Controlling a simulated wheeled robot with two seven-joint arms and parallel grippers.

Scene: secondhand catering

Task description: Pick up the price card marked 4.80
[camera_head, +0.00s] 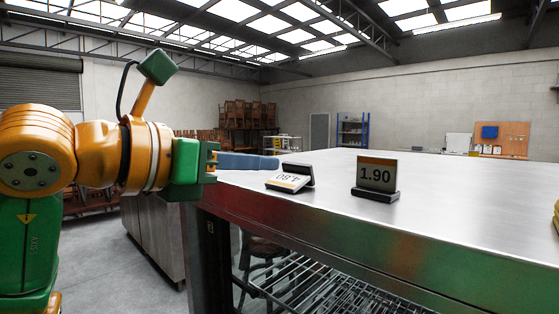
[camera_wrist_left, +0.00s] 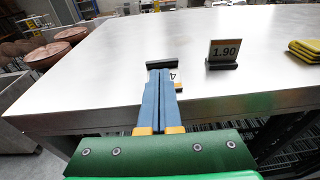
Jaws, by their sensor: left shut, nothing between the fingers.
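The price card marked 4.80 (camera_head: 285,183) lies tipped over near the left end of the steel table, its figures upside down and its black base (camera_head: 299,169) standing behind it. In the left wrist view the card (camera_wrist_left: 178,86) is mostly hidden behind my fingers; its base (camera_wrist_left: 162,64) shows past their tips. My left gripper (camera_head: 277,163) comes in from the left, its blue fingers shut and empty. The fingertips are close to the card, but I cannot tell whether they touch it. My right gripper is not in view.
An upright price card marked 1.90 (camera_head: 376,175) stands to the right on the steel table (camera_head: 460,215). A yellow stack (camera_wrist_left: 305,50) lies further right. The tabletop behind the cards is clear. A wire rack (camera_head: 320,285) is under the table.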

